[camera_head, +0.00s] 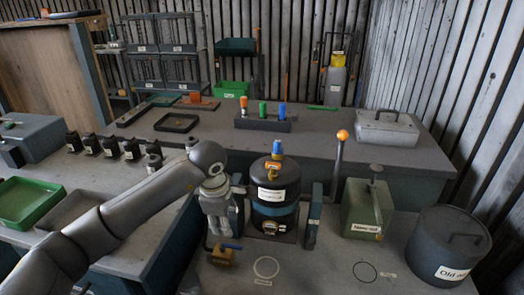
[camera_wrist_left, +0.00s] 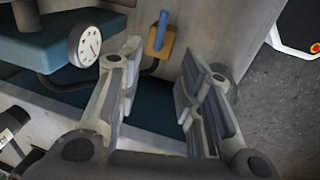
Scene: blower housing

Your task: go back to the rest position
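My left gripper (camera_head: 222,222) comes in from the left and hangs fingers-down just left of the dark cylindrical blower housing (camera_head: 275,193). In the left wrist view the gripper (camera_wrist_left: 160,85) has its two fingers apart with nothing between them. Beyond the fingertips in that view are a brass valve with a blue handle (camera_wrist_left: 160,38) and a round white gauge (camera_wrist_left: 86,44). The valve (camera_head: 224,254) also shows in the head view, low in front of the gripper. The housing carries a label, an orange fitting and a blue cap on top. My right gripper is not in view.
A lever with an orange knob (camera_head: 342,136) stands right of the housing. A green labelled can (camera_head: 367,210) and a dark drum (camera_head: 447,245) stand farther right. Several black parts (camera_head: 112,147) and a green tray (camera_head: 25,203) are at left. Bench front centre has flat rings (camera_head: 266,267).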

